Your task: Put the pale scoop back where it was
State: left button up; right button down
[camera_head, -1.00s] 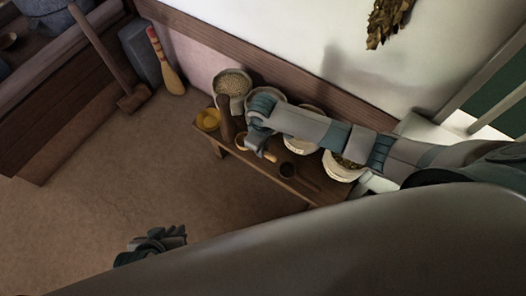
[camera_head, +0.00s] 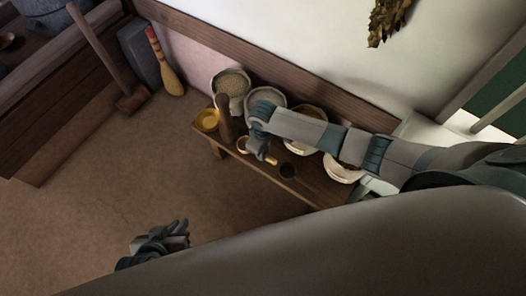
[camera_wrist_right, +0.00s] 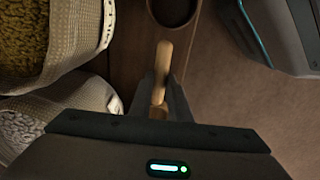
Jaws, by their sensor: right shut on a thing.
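The pale scoop (camera_wrist_right: 162,68) shows in the right wrist view as a light wooden handle between the two fingers of my right gripper (camera_wrist_right: 161,92). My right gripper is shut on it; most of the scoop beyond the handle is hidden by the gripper. In the head view the right gripper (camera_head: 259,153) is over the low wooden bench (camera_head: 310,187), and a pale bit of the scoop (camera_head: 243,144) shows beside it. I cannot tell whether the scoop touches the bench. My left gripper (camera_head: 181,232) is over the floor at lower left, away from the bench; its jaw opening is unclear.
A dark round cup (camera_head: 288,170) is near the gripper. Floor in front is clear.

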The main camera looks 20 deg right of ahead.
pick_arm(q)
jog(key=shift+s, duration=0.15)
pick_arm(e)
jog(key=shift+f, duration=0.15)
jog(key=c, duration=1.7)
grip_release()
jog(key=shift+o, duration=0.2)
